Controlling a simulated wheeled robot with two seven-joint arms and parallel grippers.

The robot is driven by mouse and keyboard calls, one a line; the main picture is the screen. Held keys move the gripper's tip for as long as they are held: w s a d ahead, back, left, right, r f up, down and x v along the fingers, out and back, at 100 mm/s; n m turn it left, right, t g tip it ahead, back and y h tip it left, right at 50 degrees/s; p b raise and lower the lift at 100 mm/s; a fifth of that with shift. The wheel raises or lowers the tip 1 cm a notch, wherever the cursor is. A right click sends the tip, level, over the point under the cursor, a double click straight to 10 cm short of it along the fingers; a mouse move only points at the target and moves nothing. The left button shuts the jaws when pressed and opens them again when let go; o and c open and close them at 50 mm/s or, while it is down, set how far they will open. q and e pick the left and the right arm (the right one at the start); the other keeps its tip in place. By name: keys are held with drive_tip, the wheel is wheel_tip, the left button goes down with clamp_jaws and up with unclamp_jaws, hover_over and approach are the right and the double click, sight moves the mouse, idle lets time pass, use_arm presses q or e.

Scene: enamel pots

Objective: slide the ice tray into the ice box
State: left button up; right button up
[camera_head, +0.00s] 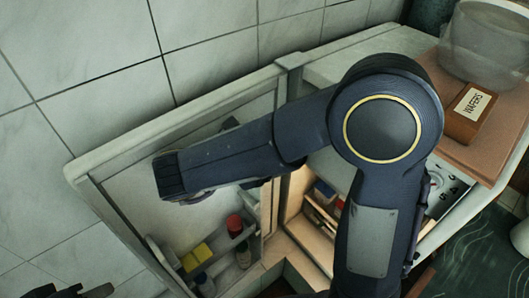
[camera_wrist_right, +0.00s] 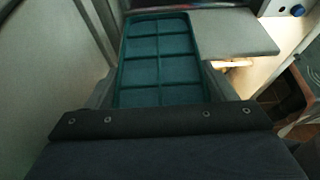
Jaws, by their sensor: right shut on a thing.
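The ice tray (camera_wrist_right: 158,62) is a teal tray with two rows of square compartments, seen lengthwise in the right wrist view. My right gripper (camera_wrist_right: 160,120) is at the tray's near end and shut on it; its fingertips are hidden. The tray's far end reaches a dark area at the top of the view, probably the ice box, but I cannot tell whether it is inside. In the head view my right arm covers the upper part of the open fridge, hiding tray and ice box. A dark part at the lower left edge, probably my left gripper (camera_head: 62,292), is cut off.
The fridge door (camera_head: 130,190) stands open at the left, with bottles and a yellow item on its shelves. A grey flat panel (camera_wrist_right: 235,32) lies right of the tray. A wafers box (camera_head: 470,113) and a clear bowl (camera_head: 485,45) stand on top of the fridge.

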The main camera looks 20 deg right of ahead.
drive_tip(key=shift+d+r+p+x, duration=0.1)
drive_tip(key=shift+r+x, duration=0.1)
drive_tip(key=shift+x, duration=0.85)
drive_tip(key=shift+d+r+p+x, duration=0.1)
drive_tip(key=shift+r+p+x, duration=0.1)
drive_tip(key=shift+x, duration=0.9)
drive_tip(key=shift+d+r+p+x, duration=0.1)
drive_tip(key=shift+r+x, duration=0.1)
drive_tip(key=shift+x, duration=0.85)
drive_tip(key=shift+w+d+f+p, duration=0.1)
drive_tip(key=shift+w+d+p, duration=0.35)
drive_tip(key=shift+d, duration=1.3)
drive_tip(key=shift+w+d+p, duration=0.3)
drive_tip(key=shift+w+d, duration=0.3)
drive_tip(key=shift+d, duration=1.2)
drive_tip(key=shift+w+d+f+p, duration=0.1)
drive_tip(key=shift+w+d+p, duration=0.35)
drive_tip(key=shift+d, duration=1.3)
drive_tip(key=shift+w+d+f+b, duration=0.15)
drive_tip(key=shift+d+f+b, duration=0.1)
drive_tip(key=shift+b, duration=0.15)
drive_tip(key=shift+w+d+f+b, duration=0.15)
drive_tip(key=shift+d+b, duration=0.2)
drive_tip(key=shift+d, duration=0.2)
drive_tip(key=shift+w+d+b, duration=0.15)
drive_tip(key=shift+d+b, duration=0.2)
drive_tip(key=shift+d, duration=0.2)
drive_tip(key=o, duration=1.1)
drive_tip(key=shift+o, duration=0.2)
drive_tip(key=shift+a, duration=0.15)
